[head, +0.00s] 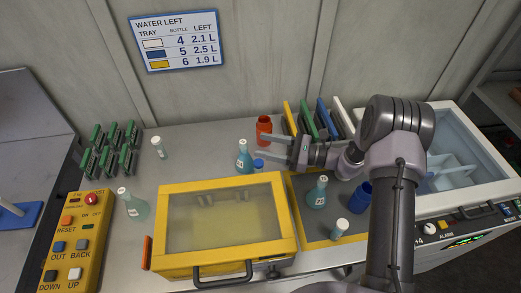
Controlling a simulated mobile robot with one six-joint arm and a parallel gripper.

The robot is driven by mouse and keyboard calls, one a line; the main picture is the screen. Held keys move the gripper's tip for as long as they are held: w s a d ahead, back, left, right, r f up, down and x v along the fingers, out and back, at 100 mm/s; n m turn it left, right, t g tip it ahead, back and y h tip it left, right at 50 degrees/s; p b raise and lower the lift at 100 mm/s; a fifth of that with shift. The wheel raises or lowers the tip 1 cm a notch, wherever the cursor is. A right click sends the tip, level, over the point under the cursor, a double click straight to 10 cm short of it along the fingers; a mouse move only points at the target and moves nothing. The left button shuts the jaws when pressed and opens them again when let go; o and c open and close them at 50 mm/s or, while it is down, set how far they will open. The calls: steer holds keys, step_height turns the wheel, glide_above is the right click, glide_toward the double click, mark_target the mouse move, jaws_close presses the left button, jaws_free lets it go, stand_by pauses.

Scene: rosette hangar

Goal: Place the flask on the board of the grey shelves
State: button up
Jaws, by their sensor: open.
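Three teal flasks with numbered labels stand on the grey bench: one beside my gripper (243,159), one right of the yellow box (317,196), one at the left (132,206). I cannot tell which one the task means. My gripper (260,146) is open, its fingers pointing left, just right of the middle flask. Nothing shows clearly between the fingers. A red bottle (264,125) stands behind the fingers and a small blue-topped item (258,165) below them. Greyish shelf boards (497,98) show partly at the upper right edge; I cannot tell whether these are the grey shelves.
A yellow lidded box (160,225) fills the bench front. Coloured folders (308,120) stand behind my gripper. A blue cup (360,196), white-capped vials (340,228) and a white open-topped bath (470,195) are at the right. Green racks (112,145) and a yellow control panel (77,240) are left.

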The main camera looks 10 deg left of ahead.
mark_target(243, 145)
steer(key=a, duration=0.2)
steer(key=a+b, duration=0.1)
steer(key=a, duration=0.1)
steer(key=a+f, duration=0.1)
steer(key=a, duration=0.1)
steer(key=shift+a+b, duration=0.3)
steer(key=shift+a, duration=0.05)
steer(key=shift+a+r, duration=0.1)
steer(key=shift+a, duration=0.25)
jaws_close()
steer(key=shift+d, duration=0.1)
stand_by(0.4)
